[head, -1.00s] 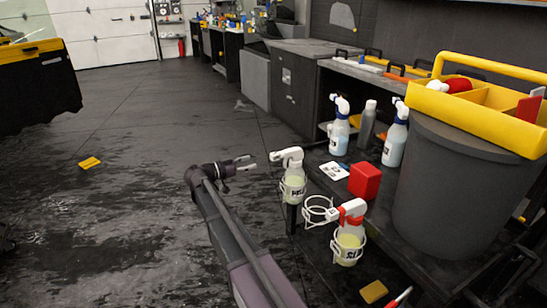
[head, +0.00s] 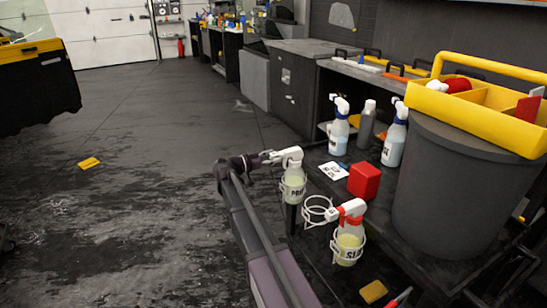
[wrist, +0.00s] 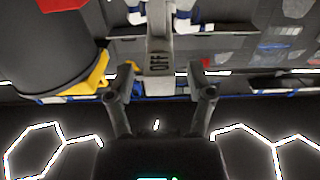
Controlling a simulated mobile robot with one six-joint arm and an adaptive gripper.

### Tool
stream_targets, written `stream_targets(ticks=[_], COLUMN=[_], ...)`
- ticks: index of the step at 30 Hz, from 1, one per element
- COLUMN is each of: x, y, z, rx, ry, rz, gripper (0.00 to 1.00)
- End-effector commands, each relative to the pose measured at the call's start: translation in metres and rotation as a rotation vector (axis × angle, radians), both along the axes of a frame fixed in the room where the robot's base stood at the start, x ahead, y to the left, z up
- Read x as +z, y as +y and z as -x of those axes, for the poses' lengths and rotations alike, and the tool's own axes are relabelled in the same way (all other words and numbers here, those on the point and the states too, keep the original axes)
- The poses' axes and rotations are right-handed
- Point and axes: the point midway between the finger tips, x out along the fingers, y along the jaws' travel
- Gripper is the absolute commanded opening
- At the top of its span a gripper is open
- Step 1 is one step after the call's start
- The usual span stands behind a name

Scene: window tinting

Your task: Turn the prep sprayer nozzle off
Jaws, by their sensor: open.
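The prep sprayer (head: 293,190) is a clear bottle of pale yellow liquid with a white trigger head. It stands upright in a white wire ring holder, its label partly readable. Its white nozzle (head: 275,156) points left towards my gripper (head: 268,158). In the wrist view the nozzle's light grey end (wrist: 159,65) shows the letters "OFF". It lies ahead of and between the two spread fingers of my gripper (wrist: 157,82). The fingers are open, one on each side. I cannot tell whether either touches it.
A second sprayer (head: 348,245) with a red and white head stands in a nearby ring, with an empty ring (head: 316,209) between. A red block (head: 364,181), blue-and-white spray bottles (head: 394,145) and a grey bin (head: 448,195) are to the right. The floor at left is mostly clear.

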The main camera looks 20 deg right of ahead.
Motion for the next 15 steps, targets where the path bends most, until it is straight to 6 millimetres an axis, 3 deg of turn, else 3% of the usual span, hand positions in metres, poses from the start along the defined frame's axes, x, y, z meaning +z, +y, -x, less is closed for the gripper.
stream_targets(ticks=[3,4,10,15], x=[0.0,0.0,0.0,-0.0001], y=[0.0004,0.0004,0.0008,-0.0027], z=[-0.0001,-0.0001,-0.0001,-0.0004], rx=[0.0,0.0,0.0,0.001], ry=[0.0,0.0,0.0,0.0], rz=[0.0,0.0,0.0,0.0], gripper=[0.69,0.63,0.03,0.0])
